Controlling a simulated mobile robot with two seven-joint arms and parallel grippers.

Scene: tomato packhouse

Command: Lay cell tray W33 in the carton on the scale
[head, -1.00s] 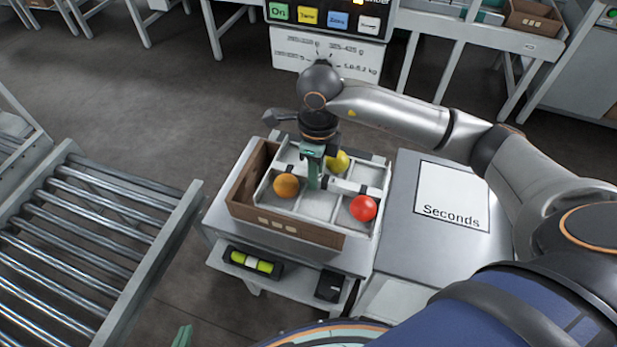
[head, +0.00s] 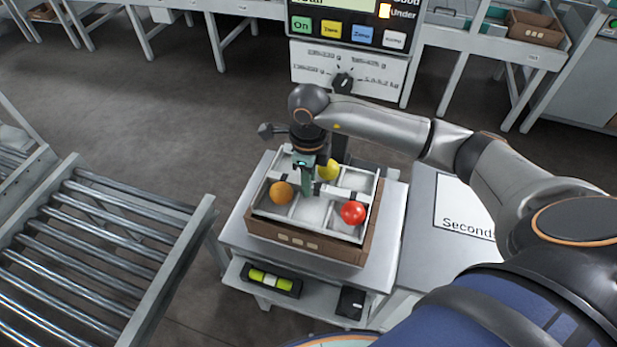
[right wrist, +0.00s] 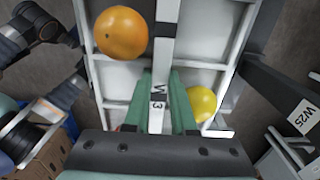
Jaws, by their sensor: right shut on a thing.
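My right gripper (head: 308,190) is shut on the central bar of a grey cell tray (head: 311,211). In the right wrist view its green fingers (right wrist: 162,88) flank the bar, whose label reads "W" and "3", partly covered. The tray is roughly level and carries an orange tomato (head: 281,192), a yellow one (head: 328,169) and a red one (head: 353,212). It is over the brown carton (head: 283,239), its front edge overlapping the carton's front wall; I cannot tell whether it rests on the rim. The carton stands on the scale (head: 394,222). My left gripper is out of view.
A roller conveyor (head: 95,240) lies left. A "Seconds" sign (head: 465,210) lies on the surface right of the scale. The scale's button panel (head: 348,32) stands behind. A yellow-green vial (head: 270,279) sits on the lower front shelf. A W25 label (right wrist: 300,115) shows in the wrist view.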

